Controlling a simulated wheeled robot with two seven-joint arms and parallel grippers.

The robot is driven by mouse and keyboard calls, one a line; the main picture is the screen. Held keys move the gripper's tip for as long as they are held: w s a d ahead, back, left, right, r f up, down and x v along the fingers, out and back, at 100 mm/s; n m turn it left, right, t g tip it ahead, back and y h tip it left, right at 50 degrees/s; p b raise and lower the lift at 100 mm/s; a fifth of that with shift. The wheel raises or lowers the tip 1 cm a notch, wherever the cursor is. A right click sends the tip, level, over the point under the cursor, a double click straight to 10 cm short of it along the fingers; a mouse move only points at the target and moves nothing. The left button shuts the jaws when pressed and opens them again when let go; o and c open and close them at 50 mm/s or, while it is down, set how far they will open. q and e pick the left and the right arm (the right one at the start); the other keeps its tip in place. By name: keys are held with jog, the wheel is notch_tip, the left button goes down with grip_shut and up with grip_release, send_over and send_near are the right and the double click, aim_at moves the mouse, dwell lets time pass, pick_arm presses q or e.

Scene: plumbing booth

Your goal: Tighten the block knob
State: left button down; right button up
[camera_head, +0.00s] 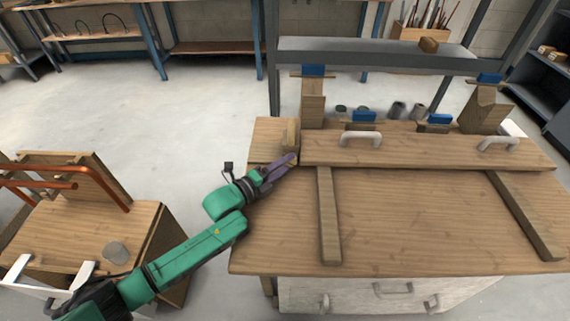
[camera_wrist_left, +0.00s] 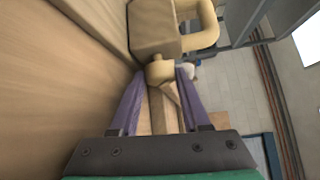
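A wooden block (camera_head: 291,134) stands at the left end of the long board on the workbench (camera_head: 400,215). In the left wrist view the block (camera_wrist_left: 154,27) carries a round wooden knob (camera_wrist_left: 160,70) on its near side. My left gripper (camera_head: 292,160) has purple fingers and reaches the block from the left. In the left wrist view its fingertips (camera_wrist_left: 160,73) stand apart, one on each side of the knob, with small gaps visible. The gripper is open. In the head view the knob is hard to make out at the fingertips. My right gripper is out of view.
The long board (camera_head: 430,150) has white handles (camera_head: 360,140) and blue-topped clamps (camera_head: 365,118) behind it. Wooden strips (camera_head: 329,215) cross the bench top. A side table (camera_head: 80,235) with copper pipes (camera_head: 40,180) stands at left.

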pick_arm(q)
jog(key=m+g+y+p, duration=0.1)
jog(key=p, duration=0.2)
jog(key=r+m+y+p, duration=0.1)
jog(key=p, duration=0.2)
jog(key=shift+d+r+m+g+y, duration=0.1)
jog(key=shift+r+m+g+y, duration=0.2)
jog(key=shift+m+g+y, duration=0.1)
jog(key=shift+f+y+p, duration=0.1)
jog(key=shift+y+p, duration=0.2)
jog(key=shift+p, duration=0.25)
jog(key=shift+f, duration=0.25)
jog(key=shift+f+m, duration=0.1)
jog(key=shift+m, duration=0.2)
jog(key=c, duration=0.7)
grip_release()
jog(key=shift+o, duration=0.2)
jog(key=shift+s, duration=0.1)
